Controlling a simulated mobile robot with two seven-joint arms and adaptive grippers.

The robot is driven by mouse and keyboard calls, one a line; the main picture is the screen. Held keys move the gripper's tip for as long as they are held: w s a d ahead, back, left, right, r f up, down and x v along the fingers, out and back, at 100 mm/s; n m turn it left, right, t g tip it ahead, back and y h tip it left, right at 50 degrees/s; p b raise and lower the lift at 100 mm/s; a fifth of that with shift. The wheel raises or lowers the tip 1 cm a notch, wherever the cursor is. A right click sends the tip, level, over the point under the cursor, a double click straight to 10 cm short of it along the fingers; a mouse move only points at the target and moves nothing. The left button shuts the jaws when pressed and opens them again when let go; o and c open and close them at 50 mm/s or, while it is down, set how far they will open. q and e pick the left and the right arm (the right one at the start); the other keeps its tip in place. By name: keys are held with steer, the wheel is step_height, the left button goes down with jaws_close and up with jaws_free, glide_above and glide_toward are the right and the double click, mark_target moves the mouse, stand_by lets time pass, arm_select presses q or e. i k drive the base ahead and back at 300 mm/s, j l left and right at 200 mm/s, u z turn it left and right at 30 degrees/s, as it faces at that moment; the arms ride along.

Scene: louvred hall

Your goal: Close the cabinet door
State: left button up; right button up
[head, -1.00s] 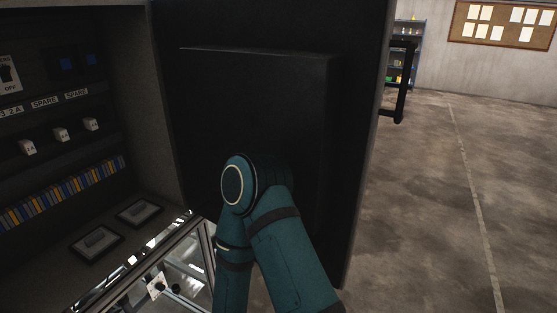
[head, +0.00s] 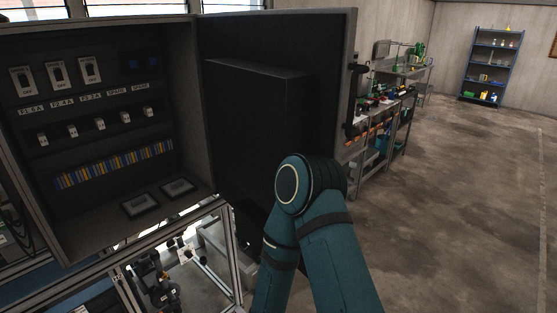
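The cabinet (head: 197,160) is open at the left, with switches, breakers and a row of coloured terminals inside. Its dark door (head: 230,40) stands swung out to the right of the opening, with a raised box-like panel (head: 259,125) on its inner face. A black door handle (head: 354,97) sticks out past the door's outer edge. A teal arm of mine is bent in front of the door's lower part, and its elbow covers part of the door. I cannot tell whether the arm touches the door.
A metal frame (head: 231,262) stands below the cabinet. Beyond the door is a shelf rack (head: 405,75) with tools and bins, and a blue shelf (head: 492,62) stands at the far wall. The concrete floor (head: 460,200) at the right is clear.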

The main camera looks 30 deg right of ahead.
mark_target(278, 84)
steer(key=k+l, duration=0.1)
steer(key=l, duration=0.35)
steer(key=l+u, duration=0.1)
steer(key=l, duration=0.3)
steer(key=k+l+u, duration=0.1)
steer(key=l, duration=0.8)
